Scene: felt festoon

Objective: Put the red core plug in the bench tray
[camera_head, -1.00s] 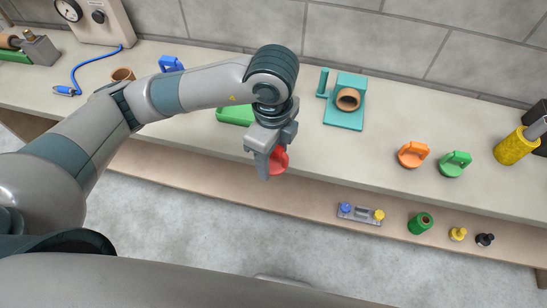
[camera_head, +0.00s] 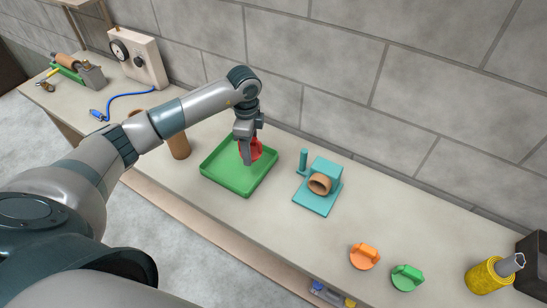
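The red core plug (camera_head: 256,149) is in my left gripper (camera_head: 246,154), which points down with its fingers shut on the plug. The fingers hide part of the plug. The green bench tray (camera_head: 226,181) lies on the bench, and the gripper and plug are over its back right part. I cannot tell whether the plug touches the tray floor. My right gripper is not in view.
A teal fixture (camera_head: 322,172) with a brown ring stands right of the tray. An orange plug (camera_head: 364,255) and a green plug (camera_head: 407,277) lie farther right. A brown cylinder (camera_head: 179,147) stands left of the tray, by my arm. A gauge box (camera_head: 139,58) stands at the back left.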

